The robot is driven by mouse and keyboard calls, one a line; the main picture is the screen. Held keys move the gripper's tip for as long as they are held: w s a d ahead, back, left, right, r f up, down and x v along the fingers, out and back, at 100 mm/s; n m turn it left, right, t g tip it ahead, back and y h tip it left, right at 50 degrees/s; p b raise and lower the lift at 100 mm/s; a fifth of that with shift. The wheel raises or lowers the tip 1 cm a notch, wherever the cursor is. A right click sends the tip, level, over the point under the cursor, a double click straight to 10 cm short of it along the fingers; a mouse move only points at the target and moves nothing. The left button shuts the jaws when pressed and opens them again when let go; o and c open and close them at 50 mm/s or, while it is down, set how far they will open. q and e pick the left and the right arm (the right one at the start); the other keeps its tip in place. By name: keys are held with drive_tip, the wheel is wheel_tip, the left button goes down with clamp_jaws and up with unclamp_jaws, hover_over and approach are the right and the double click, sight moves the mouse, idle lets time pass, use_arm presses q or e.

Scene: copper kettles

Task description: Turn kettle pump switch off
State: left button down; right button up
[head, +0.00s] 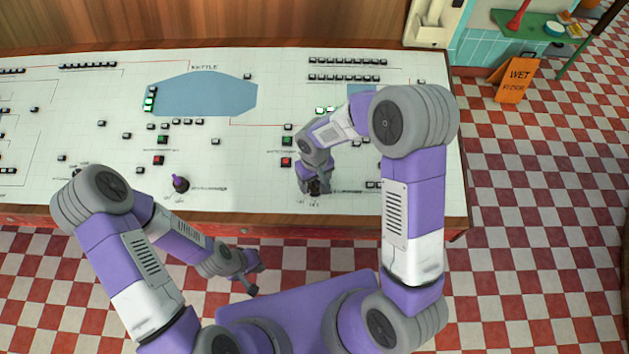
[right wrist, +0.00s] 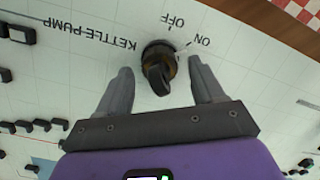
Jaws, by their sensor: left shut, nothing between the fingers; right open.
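The kettle pump switch (right wrist: 158,68) is a dark rotary knob on the white panel, beside the printed words KETTLE-PUMP, OFF and ON. A pale mark at its edge lies towards ON. My right gripper (right wrist: 160,88) is open, with one finger on each side of the knob; I cannot tell whether either finger touches it. In the head view my right gripper (head: 314,188) is over the panel's front edge and largely covers the switch. My left gripper (head: 255,279) is shut and empty, in front of the panel and away from the switch.
The white control panel (head: 110,100) carries a blue kettle shape (head: 205,93), red and green buttons and several small black blocks. A purple-topped knob (head: 181,182) stands left of my right gripper. An orange wet floor sign (head: 515,80) stands on the checkered floor at right.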

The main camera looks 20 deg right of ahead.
drive_tip(key=shift+f, duration=0.35)
drive_tip(key=c, duration=1.1)
drive_tip(key=shift+o, duration=0.2)
drive_tip(key=shift+n, duration=4.6)
